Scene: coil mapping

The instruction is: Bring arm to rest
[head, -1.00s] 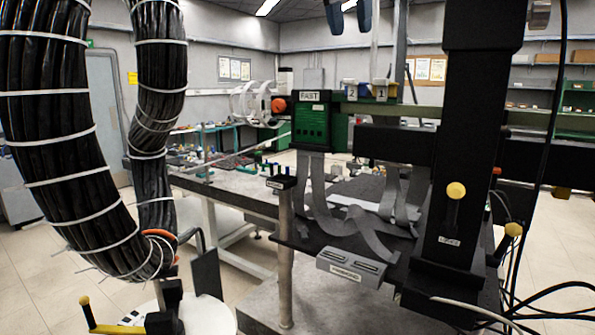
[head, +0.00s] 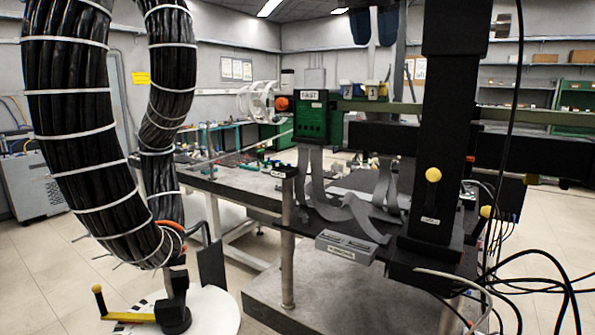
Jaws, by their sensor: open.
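My gripper (head: 374,40) shows only in part at the top edge of the head view, right of the middle. The rest of my arm is out of view above.
A thick black cable bundle (head: 80,130) with white ties hangs at the left. A black column (head: 437,150) with yellow knobs stands right of the middle. Loose black cables (head: 540,285) lie at the lower right. Open floor (head: 50,270) shows at the lower left.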

